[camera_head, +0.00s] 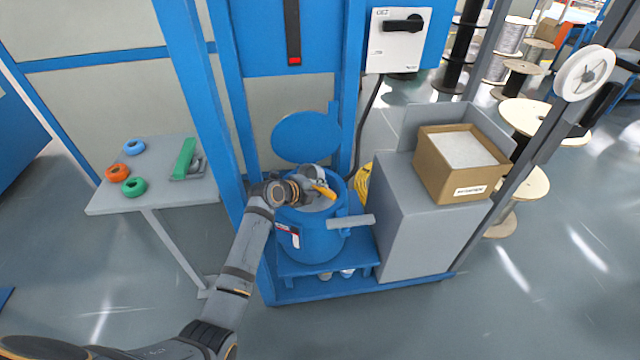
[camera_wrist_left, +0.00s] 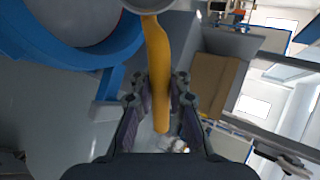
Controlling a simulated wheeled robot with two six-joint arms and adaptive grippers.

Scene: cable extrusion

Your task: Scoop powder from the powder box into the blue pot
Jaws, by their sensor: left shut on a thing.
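The blue pot (camera_head: 312,243) stands on a blue stand in the middle of the head view, its round lid (camera_head: 307,137) raised behind the opening. My left gripper (camera_head: 316,181) is over the pot's mouth. It is shut on the yellow handle of a scoop (camera_head: 325,191). In the left wrist view the yellow handle (camera_wrist_left: 158,62) runs between the gripper's fingers (camera_wrist_left: 158,92), and the grey scoop end (camera_wrist_left: 150,4) is cut off at the top edge. Whether the scoop holds powder is hidden. The powder box (camera_head: 435,178) is an open cardboard box with whitish powder, on the grey cabinet to the right.
The grey cabinet (camera_head: 415,235) stands right of the pot. A blue post (camera_head: 205,110) rises to the left of the pot. A grey side table (camera_head: 165,197) at left holds tape rolls and a green tool. Wooden spools stand at the far right.

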